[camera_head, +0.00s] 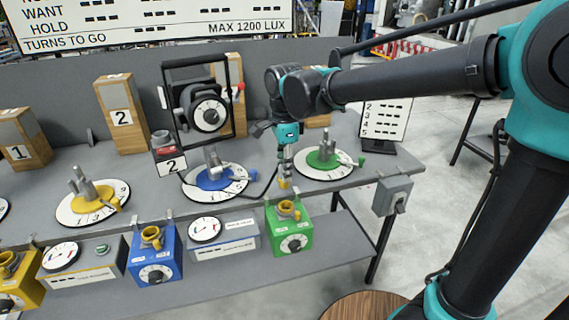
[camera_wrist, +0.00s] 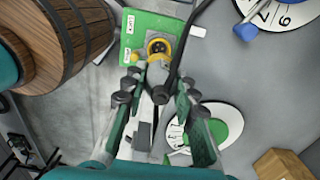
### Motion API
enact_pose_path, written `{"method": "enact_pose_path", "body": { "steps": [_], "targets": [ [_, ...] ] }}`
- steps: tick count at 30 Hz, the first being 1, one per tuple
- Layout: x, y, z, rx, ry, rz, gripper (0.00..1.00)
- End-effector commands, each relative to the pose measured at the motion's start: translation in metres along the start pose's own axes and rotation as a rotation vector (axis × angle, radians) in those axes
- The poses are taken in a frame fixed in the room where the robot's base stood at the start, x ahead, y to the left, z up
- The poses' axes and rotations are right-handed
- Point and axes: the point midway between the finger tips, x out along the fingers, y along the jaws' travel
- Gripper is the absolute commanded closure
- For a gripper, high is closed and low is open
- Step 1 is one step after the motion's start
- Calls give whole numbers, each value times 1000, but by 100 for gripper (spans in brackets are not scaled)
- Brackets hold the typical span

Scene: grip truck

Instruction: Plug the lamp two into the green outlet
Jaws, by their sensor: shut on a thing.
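My gripper (camera_head: 285,168) is shut on a plug (camera_head: 284,183) and points down above the green outlet box. In the wrist view the plug (camera_wrist: 158,72) sits between the fingers, its tip close to the yellow socket ring (camera_wrist: 158,46). The green outlet (camera_head: 292,242) hangs at the bench front edge with its yellow socket facing up; it also shows in the wrist view (camera_wrist: 135,28). I cannot tell whether the plug touches the socket. A black cable (camera_head: 262,192) runs from the plug toward a small box marked 2 (camera_head: 170,165). A black-framed lamp (camera_head: 192,106) stands behind the blue dial.
A blue outlet (camera_head: 153,268) and a yellow outlet (camera_head: 12,295) hang farther left. Dials with blue (camera_head: 214,178), green (camera_head: 323,160) and yellow (camera_head: 92,198) centres lie on the bench. A grey switch box (camera_head: 392,196) is at the right end. A wooden barrel (camera_wrist: 70,45) stands near my gripper.

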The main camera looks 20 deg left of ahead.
Motion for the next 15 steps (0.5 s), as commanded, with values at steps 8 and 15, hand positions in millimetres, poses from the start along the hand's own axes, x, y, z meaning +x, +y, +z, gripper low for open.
{"method": "enact_pose_path", "body": {
  "steps": [8, 15],
  "targets": [
    [12, 0, 0, 0, 0, 0, 100],
    [32, 0, 0, 0, 0, 0, 100]
  ]
}}
